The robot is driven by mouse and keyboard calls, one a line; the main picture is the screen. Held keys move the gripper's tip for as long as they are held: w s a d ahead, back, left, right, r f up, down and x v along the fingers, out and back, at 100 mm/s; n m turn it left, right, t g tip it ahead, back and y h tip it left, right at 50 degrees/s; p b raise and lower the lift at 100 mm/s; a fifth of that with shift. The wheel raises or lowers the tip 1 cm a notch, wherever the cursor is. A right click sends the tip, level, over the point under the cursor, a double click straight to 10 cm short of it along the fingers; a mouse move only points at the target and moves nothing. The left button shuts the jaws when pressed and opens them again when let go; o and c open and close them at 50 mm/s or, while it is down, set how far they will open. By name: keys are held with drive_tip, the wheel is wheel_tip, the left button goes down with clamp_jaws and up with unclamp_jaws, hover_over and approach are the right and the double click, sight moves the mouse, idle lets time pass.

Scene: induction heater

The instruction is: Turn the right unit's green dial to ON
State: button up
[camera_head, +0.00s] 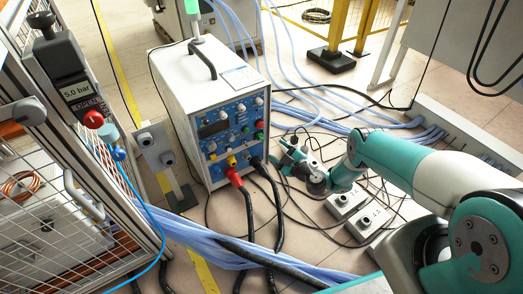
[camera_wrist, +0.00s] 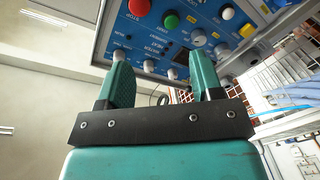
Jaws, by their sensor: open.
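One white heater unit with a blue control panel (camera_head: 225,130) stands in the middle of the head view. A round green control (camera_head: 260,137) sits at the panel's right edge, below a red one. In the wrist view the panel is turned round, and the green control (camera_wrist: 171,22) is at the top, beside the red one. I cannot tell whether it is a dial or a button, or its setting. My gripper (camera_head: 284,155) is open and empty, to the right of the panel's lower part. In the wrist view its teal fingers (camera_wrist: 165,75) point at the panel, apart from the green control.
A red connector (camera_head: 235,178) with thick black cables hangs from the panel's lower front. Blue hoses (camera_head: 250,257) and loose cables cover the floor. A mesh cage (camera_head: 50,215) stands at the left, with a pressure regulator (camera_head: 68,75). Grey boxes (camera_head: 347,203) lie below my gripper.

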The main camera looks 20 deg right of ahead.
drive_tip(key=t+h+b, duration=0.1)
drive_tip(key=h, duration=0.1)
approach(262, 140)
drive_tip(key=shift+m, duration=0.4)
drive_tip(key=shift+b+x, duration=5.25)
drive_tip(key=shift+b, duration=5.3)
drive_tip(key=shift+r, duration=0.15)
drive_tip(key=c, duration=0.9)
